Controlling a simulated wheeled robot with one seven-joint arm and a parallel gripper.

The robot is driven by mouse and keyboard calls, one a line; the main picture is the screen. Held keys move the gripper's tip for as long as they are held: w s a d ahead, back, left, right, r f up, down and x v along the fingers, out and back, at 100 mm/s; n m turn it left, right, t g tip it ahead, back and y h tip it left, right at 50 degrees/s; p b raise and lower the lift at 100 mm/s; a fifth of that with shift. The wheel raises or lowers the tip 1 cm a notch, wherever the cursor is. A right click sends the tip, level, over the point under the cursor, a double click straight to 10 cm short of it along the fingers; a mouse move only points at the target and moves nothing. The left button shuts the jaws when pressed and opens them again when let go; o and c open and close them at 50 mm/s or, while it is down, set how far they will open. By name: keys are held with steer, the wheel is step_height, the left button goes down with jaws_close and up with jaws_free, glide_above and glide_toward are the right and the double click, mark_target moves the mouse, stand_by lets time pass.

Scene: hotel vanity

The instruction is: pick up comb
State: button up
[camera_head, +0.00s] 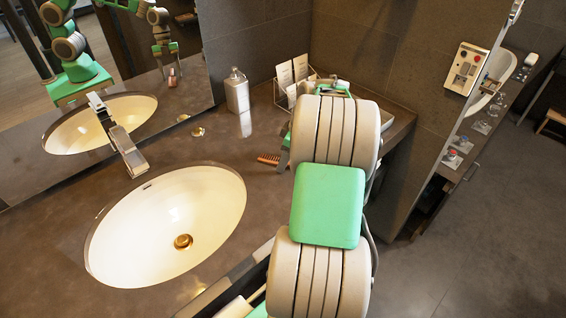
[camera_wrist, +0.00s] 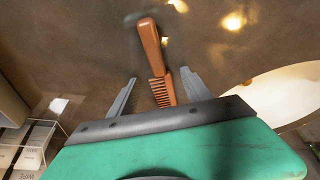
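An orange-brown comb (camera_wrist: 158,60) lies on the dark vanity counter in the wrist view, its handle pointing away from me and its teeth end nearer my gripper. My gripper (camera_wrist: 154,87) is open, with one grey finger on each side of the comb's toothed part. No contact between fingers and comb is clear. In the head view the comb (camera_head: 269,159) shows on the counter just left of my arm, partly hidden by it. My gripper is mostly hidden behind my arm there; a grey finger (camera_head: 284,158) shows beside the comb.
A white oval sink (camera_head: 166,226) with a faucet (camera_head: 118,138) is left of the comb. A soap dispenser (camera_head: 237,91) stands behind it. A wire holder with cards (camera_head: 291,80) stands at the back right, near my arm. A mirror (camera_head: 120,60) lines the back.

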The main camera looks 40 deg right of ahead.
jaws_close()
stand_by(0.4)
